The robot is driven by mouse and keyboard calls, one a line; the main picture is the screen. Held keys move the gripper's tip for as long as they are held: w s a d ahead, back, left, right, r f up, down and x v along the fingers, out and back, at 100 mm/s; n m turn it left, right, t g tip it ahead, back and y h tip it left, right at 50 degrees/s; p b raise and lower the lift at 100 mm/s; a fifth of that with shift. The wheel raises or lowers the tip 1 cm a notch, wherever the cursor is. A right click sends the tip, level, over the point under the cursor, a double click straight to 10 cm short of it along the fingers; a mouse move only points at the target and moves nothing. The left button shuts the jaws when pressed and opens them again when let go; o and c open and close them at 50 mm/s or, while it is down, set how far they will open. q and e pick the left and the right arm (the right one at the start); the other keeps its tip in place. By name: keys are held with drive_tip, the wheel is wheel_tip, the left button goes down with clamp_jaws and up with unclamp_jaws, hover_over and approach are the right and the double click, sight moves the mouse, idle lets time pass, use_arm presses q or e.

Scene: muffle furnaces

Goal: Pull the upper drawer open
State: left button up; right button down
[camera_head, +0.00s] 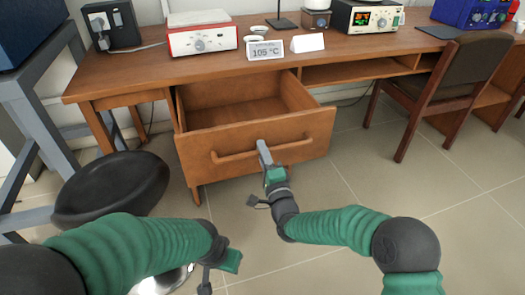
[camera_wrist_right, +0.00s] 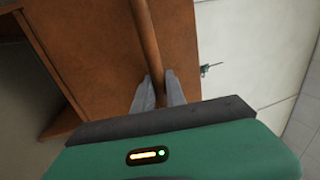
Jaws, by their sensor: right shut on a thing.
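The upper drawer (camera_head: 255,150) of the wooden desk is pulled well out, and its empty inside shows from above. Its front carries a long horizontal wooden handle (camera_head: 228,157). My right gripper (camera_head: 264,150) is at the handle's middle, shut on it. In the right wrist view the two grey fingers (camera_wrist_right: 159,92) stand on either side of the handle bar (camera_wrist_right: 146,40). My left gripper (camera_head: 222,262) is low in the head view, apart from the drawer; its fingers are too unclear to judge.
A black round stool seat (camera_head: 110,188) stands left of the drawer. A chair (camera_head: 450,85) is at the right. Tiled floor is free in front of the drawer.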

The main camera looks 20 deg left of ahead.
drive_tip(key=shift+d+f, duration=0.2)
drive_tip(key=shift+f, duration=0.1)
drive_tip(key=c, duration=1.4)
unclamp_jaws()
drive_tip(key=shift+a+r, duration=0.1)
drive_tip(key=shift+s, duration=0.1)
drive_tip(key=p+v, duration=0.5)
drive_tip(key=v, duration=1.1)
drive_tip(key=shift+s+d+p, duration=0.2)
drive_tip(key=shift+d+p, duration=0.1)
drive_tip(key=shift+p, duration=0.1)
